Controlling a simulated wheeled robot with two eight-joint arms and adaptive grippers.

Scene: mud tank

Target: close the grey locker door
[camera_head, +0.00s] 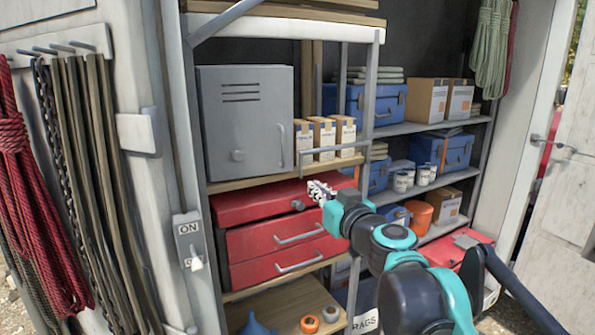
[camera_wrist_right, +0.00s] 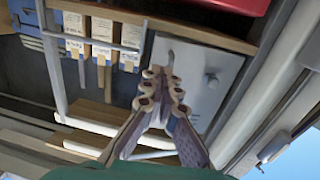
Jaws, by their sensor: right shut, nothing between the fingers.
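The grey locker (camera_head: 240,95) stands on the shelf at the upper left in the head view. Its front has vent slots, a round knob and a bar handle (camera_head: 282,137) near the right edge. The door looks flush, with no gap that I can see. My right gripper (camera_head: 316,190) is below and to the right of the locker, in front of the red drawer chest, shut and empty. In the right wrist view the gripper (camera_wrist_right: 158,72) overlaps the locker front (camera_wrist_right: 195,95), near its handle; I cannot tell whether they touch. My left gripper is not in view.
A red drawer chest (camera_head: 265,245) sits under the locker. Small cartons (camera_head: 325,135) stand right of it behind a grey rail (camera_head: 340,148). An ON switch box (camera_head: 187,235) is on the left post. Blue cases (camera_head: 455,150) and boxes fill the right shelves.

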